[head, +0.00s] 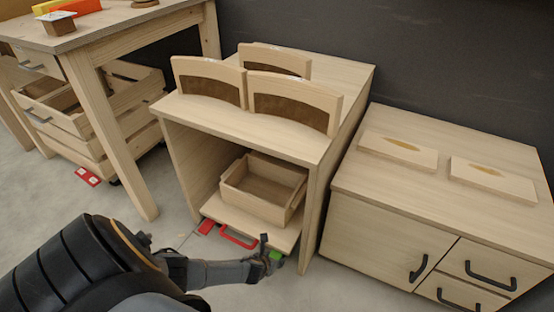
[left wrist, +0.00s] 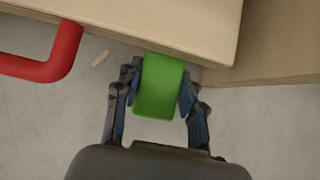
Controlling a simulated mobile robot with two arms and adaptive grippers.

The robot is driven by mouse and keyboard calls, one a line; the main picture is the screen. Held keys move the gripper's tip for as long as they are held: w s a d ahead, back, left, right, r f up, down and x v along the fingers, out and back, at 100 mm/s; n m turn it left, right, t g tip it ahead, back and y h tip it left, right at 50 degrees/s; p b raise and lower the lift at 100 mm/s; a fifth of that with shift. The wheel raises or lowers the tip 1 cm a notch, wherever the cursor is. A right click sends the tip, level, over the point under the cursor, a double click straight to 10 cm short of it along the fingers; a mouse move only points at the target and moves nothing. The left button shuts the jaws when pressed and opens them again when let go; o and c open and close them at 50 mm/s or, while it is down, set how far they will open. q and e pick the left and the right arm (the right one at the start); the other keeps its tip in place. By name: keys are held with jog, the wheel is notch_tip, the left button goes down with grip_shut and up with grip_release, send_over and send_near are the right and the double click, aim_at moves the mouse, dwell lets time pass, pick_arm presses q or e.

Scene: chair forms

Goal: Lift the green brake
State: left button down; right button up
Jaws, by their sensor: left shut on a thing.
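The green brake (left wrist: 158,88) is a small tab at the front lower edge of a wooden drawer cart. In the left wrist view it lies between the fingers of my left gripper (left wrist: 158,98), which is shut on it from both sides. In the head view the green brake (head: 276,256) shows as a small patch beside my left gripper (head: 268,250), whose arm comes in from the lower left. The cart's board (head: 250,224) sits low inside the wooden cabinet. My right gripper is in neither view.
A red handle (head: 238,238) and a red tab (head: 206,227) are on the same front edge, left of the green brake. An open wooden box (head: 235,195) stands on the board. The cabinet's right side panel (head: 312,225) is close by. Bare floor lies in front.

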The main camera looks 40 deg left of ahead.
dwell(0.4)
pick_arm(q)
jog(key=c, duration=0.8)
grip_release()
jog(key=shift+o, duration=0.2)
jog(key=shift+r, duration=0.1)
jog(key=shift+s+r, duration=0.3)
jog(key=shift+r, duration=0.15)
jog(key=v, duration=1)
jog(key=shift+s+r, duration=0.25)
jog(key=shift+r, duration=0.05)
jog(key=shift+d, duration=0.15)
